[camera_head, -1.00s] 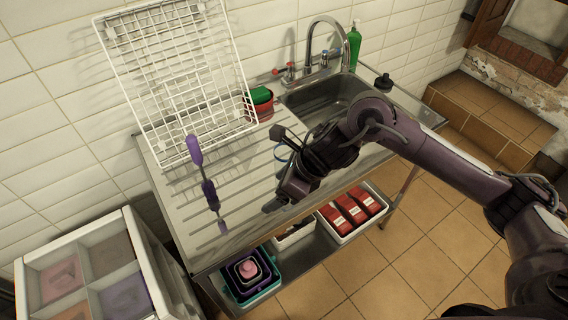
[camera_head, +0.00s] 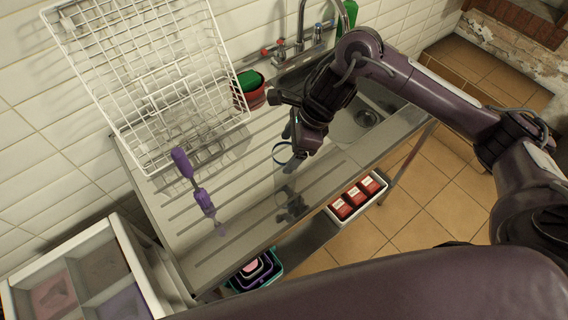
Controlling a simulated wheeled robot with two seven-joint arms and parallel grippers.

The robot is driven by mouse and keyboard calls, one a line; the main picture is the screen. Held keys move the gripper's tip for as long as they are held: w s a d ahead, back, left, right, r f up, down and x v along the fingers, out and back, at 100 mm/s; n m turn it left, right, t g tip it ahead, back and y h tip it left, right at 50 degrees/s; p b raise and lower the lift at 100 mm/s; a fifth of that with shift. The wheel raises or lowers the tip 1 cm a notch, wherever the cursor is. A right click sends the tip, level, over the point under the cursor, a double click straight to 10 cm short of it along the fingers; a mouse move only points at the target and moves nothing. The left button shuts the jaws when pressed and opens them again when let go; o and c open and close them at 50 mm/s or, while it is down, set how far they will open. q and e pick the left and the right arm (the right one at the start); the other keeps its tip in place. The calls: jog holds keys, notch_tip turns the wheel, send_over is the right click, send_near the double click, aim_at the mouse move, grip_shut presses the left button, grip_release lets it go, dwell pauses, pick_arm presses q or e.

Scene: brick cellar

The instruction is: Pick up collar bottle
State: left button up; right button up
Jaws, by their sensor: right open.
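I cannot tell for sure which thing is the collar bottle. A thin blue ring (camera_head: 283,153), perhaps a collar on something clear, shows over the metal counter (camera_head: 250,215), just left of my right gripper. My right gripper (camera_head: 290,163) is open and points down above the counter's middle. Its fingertips are small and dark, and I cannot tell whether they touch anything. A green bottle (camera_head: 346,14) stands behind the sink, cut by the top edge. My left gripper is out of view.
A white wire rack (camera_head: 150,90) leans on the tiled wall. A purple tool (camera_head: 192,180) is at the counter's left. A red pot (camera_head: 253,98) stands by the tap. A white tray of red boxes (camera_head: 358,197) and nested tubs (camera_head: 258,270) are below the counter.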

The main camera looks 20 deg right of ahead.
aim_at(283, 159)
jog(key=shift+a+f, duration=0.15)
jog(key=shift+f, duration=0.2)
jog(key=x, duration=0.1)
jog(key=p+x, duration=0.2)
jog(key=x, duration=0.1)
jog(key=shift+w+d+f, duration=0.2)
jog(key=shift+f, duration=0.2)
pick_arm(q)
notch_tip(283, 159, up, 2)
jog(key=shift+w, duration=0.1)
pick_arm(e)
jog(key=c, duration=1.1)
